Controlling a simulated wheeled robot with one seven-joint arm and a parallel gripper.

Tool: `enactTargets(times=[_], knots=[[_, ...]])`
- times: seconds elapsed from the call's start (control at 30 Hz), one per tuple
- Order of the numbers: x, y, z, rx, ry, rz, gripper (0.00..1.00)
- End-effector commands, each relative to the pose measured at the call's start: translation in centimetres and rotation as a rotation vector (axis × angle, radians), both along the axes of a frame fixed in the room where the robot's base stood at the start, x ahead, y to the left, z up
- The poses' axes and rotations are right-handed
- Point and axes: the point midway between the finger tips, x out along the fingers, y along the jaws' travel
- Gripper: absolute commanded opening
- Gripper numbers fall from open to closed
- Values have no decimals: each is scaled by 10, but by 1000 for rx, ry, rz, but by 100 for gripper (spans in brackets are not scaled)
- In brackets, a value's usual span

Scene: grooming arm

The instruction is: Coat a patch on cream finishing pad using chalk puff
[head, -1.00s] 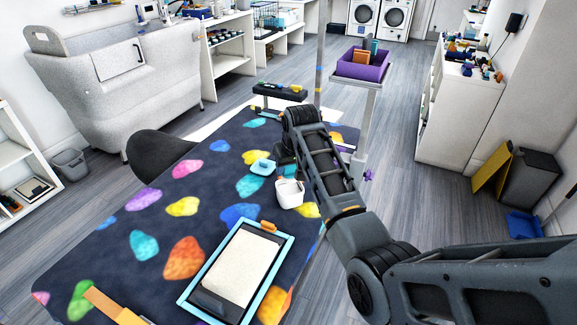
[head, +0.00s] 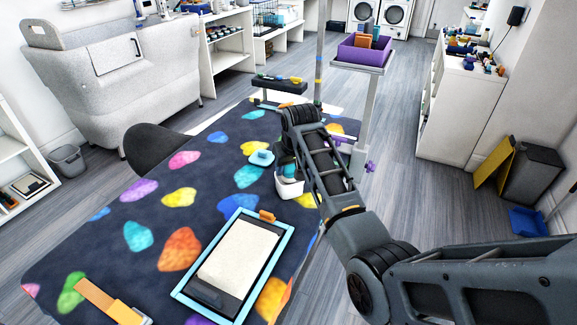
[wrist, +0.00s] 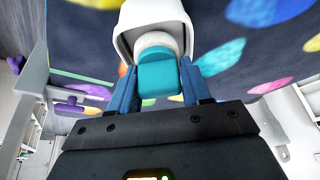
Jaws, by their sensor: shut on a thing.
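The chalk puff has a teal handle (wrist: 158,78) and a pale round head (wrist: 158,42). In the wrist view my gripper (wrist: 163,82) is shut on the teal handle, with a blue finger on each side. The puff's head points into the mouth of a white cup (wrist: 128,40); whether it touches the inside is hidden. In the head view the white cup (head: 289,187) stands on the table below my gripper, partly hidden by my arm. The cream finishing pad (head: 240,254) lies flat in a cyan-framed dark tray (head: 182,292) in front of the cup, apart from the gripper.
The table has a dark cover with bright patches (head: 137,236). An orange strap (head: 100,297) lies near the front edge. A purple bin (head: 364,52) stands on a post beyond.

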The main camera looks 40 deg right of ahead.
Motion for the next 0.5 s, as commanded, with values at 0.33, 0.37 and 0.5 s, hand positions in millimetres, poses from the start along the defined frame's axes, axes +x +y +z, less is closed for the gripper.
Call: enactTargets(times=[0.33,0.37,0.5], knots=[[0,0,-2,0,0,0,23],[0,0,-2,0,0,0,23],[0,0,-4,0,0,0,23]])
